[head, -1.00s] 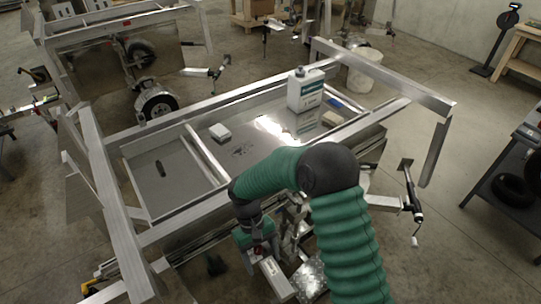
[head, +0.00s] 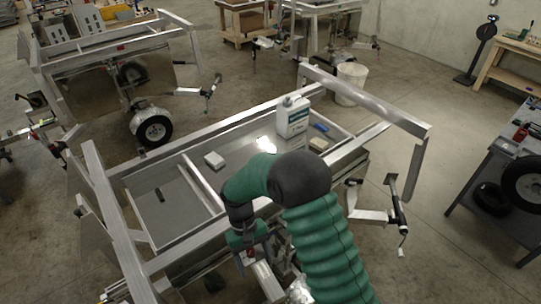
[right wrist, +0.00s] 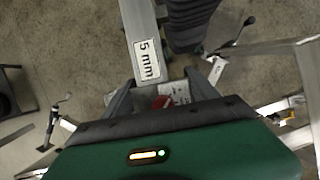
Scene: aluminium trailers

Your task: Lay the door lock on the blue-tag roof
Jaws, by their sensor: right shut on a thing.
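My right gripper (head: 250,256) is low at the front side of the nearest trailer, below my green sleeved arm. In the right wrist view its fingers (right wrist: 163,98) are shut on a small, mostly hidden thing with a red part (right wrist: 161,102), which I take for the door lock. A metal bar labelled "5 mm" (right wrist: 145,55) shows just beyond the fingertips; I cannot tell whether they touch. I cannot make out a blue tag on any roof. My left gripper is not in view.
The nearest trailer's frame (head: 222,128) has raised bars around its bed. A second trailer (head: 110,45) stands behind left. A dark bench (head: 490,160) stands right.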

